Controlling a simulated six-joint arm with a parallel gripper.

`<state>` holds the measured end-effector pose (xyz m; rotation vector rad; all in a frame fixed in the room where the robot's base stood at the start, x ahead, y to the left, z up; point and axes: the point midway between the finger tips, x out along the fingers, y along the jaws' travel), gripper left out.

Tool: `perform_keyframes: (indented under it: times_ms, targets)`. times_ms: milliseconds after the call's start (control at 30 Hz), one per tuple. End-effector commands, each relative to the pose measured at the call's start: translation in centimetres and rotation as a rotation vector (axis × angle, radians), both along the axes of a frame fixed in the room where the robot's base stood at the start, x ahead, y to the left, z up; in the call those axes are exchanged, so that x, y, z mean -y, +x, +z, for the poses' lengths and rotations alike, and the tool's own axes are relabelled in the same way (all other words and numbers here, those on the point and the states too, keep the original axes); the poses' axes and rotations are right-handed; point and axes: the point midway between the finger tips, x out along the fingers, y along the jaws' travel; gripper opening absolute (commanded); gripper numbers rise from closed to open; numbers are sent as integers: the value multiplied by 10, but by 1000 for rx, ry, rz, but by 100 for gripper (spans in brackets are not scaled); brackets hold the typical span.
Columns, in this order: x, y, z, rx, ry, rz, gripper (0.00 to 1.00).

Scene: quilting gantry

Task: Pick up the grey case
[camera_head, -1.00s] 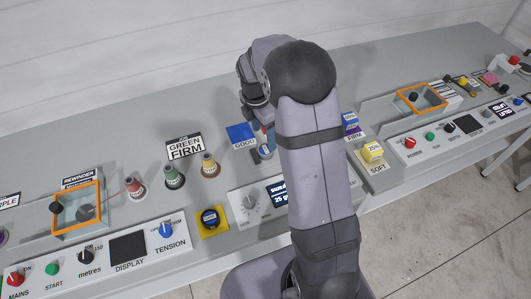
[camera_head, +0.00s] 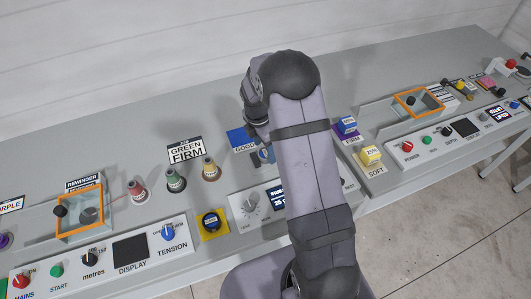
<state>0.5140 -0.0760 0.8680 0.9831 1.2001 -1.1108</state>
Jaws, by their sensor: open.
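My gripper (camera_head: 262,140) is partly in view behind my forearm, low over the bench near the blue GOOD pad (camera_head: 241,138). Its jaws are largely hidden by my own arm; it is open.
A yellow block (camera_head: 370,156) sits by the SOFT label, and a blue block (camera_head: 347,124) on the purple FIRM pad. Orange-framed guards (camera_head: 80,211) stand at both sides. The back of the bench is clear.

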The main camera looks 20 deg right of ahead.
Motion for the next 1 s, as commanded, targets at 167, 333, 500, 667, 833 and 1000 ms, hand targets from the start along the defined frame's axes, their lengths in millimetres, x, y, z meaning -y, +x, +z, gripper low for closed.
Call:
perform_keyframes:
  times_ms: [167,333,500,667,833,1000]
  targets:
    - [2,0,-13,0,0,-1,63]
    - [2,0,-16,1,0,-1,63]
    - [2,0,-15,1,0,-1,46]
    - [2,0,-15,1,0,-1,18]
    - [2,0,-15,1,0,-1,18]
    - [2,1,-11,3,0,-1,18]
